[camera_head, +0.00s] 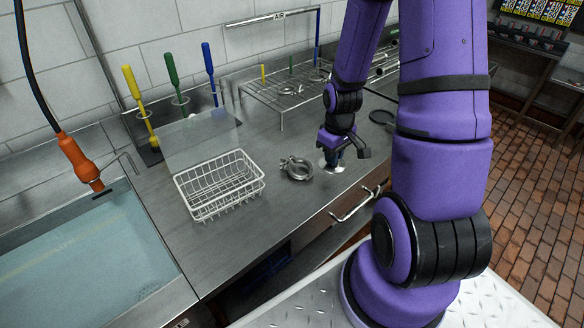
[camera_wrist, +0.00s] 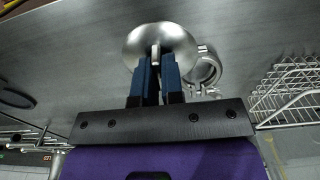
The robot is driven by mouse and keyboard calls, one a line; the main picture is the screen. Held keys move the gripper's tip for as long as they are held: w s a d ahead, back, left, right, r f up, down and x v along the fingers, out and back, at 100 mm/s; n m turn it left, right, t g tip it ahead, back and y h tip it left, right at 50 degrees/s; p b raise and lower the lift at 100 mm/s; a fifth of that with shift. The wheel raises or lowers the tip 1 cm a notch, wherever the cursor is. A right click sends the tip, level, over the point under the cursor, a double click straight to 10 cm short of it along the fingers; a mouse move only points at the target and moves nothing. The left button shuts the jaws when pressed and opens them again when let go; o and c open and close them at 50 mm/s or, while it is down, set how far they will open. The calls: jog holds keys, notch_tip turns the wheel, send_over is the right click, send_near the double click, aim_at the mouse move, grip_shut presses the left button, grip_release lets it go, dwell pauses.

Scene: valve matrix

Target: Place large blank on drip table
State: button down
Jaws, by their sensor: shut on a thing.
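The large blank is a round, shiny metal disc (camera_wrist: 160,41) with a small upright tab in its middle. My gripper (camera_wrist: 155,64) is shut on that tab with its two blue fingers. In the head view the disc (camera_head: 337,170) shows partly under my gripper (camera_head: 333,158), at the counter's front edge; I cannot tell whether it touches the counter. The drip table appears to be the low wire rack (camera_head: 262,92) at the back of the counter, behind my gripper. Small metal parts lie on it.
A metal ring clamp (camera_head: 297,168) lies just left of the disc. A white wire basket (camera_head: 219,186) stands further left, beside a water-filled sink (camera_head: 95,255). Yellow, green and blue-handled tools (camera_head: 209,68) stand at the back. A dark round item (camera_head: 382,117) lies right of the rack.

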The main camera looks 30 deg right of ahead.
jog(key=shift+s+d, duration=0.15)
jog(key=shift+s, duration=0.2)
jog(key=shift+w+d+f, duration=0.1)
jog(key=shift+w+d, duration=0.05)
jog(key=shift+d, duration=0.2)
jog(key=w+d, duration=0.3)
jog(key=w+d+f, duration=0.1)
jog(key=w+d, duration=0.6)
jog(key=shift+w+d+f, duration=0.2)
jog(key=shift+w+d, duration=0.05)
jog(key=shift+w, duration=0.15)
jog(key=shift+f, duration=1.75)
jog(key=c, duration=1.6)
grip_release()
jog(key=shift+f, duration=0.15)
jog(key=o, duration=0.4)
jog(key=shift+c, duration=0.2)
